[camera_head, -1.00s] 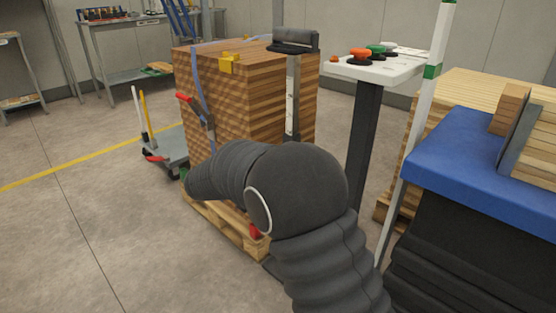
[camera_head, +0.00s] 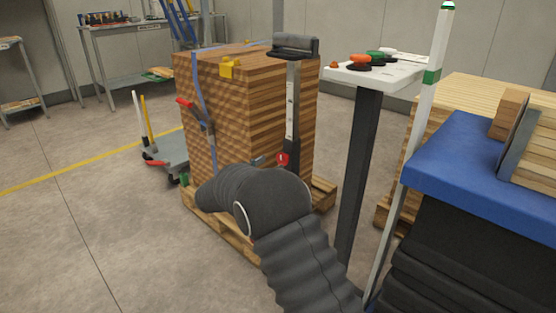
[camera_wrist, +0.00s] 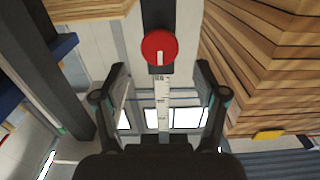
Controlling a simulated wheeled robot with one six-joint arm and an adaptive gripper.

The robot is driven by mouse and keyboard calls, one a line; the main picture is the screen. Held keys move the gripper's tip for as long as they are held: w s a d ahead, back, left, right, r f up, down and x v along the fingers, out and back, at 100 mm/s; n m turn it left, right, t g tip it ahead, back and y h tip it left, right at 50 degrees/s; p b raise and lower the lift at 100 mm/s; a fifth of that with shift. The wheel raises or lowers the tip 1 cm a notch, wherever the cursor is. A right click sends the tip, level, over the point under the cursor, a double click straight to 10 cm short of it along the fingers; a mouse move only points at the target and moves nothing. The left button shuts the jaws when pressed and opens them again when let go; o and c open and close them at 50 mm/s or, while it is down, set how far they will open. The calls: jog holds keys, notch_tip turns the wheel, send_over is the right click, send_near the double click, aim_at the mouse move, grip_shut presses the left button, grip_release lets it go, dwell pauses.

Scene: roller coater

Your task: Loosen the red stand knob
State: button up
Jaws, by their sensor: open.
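The red stand knob (camera_head: 282,159) sits on the upright post of the stand (camera_head: 291,110), in front of a stack of wooden blocks. In the wrist view the round red knob (camera_wrist: 159,47), with a white mark on it, lies above the middle of the picture on the post. My gripper (camera_wrist: 163,72) is open. Its fingers are left and right of the post's line, and the knob appears just beyond the fingertips, not gripped. In the head view my arm's dark cover hides most of my gripper.
The wood stack (camera_head: 235,105) stands on a pallet (camera_head: 222,228), strapped in blue. A white-topped pedestal (camera_head: 392,70) with coloured buttons is to the right. A white pole (camera_head: 425,95) and a blue-topped unit (camera_head: 460,165) stand further right. Open floor (camera_head: 80,235) lies to the left.

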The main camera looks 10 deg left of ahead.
aim_at(281, 159)
jog(key=shift+x, duration=2.05)
jog(key=c, duration=1.1)
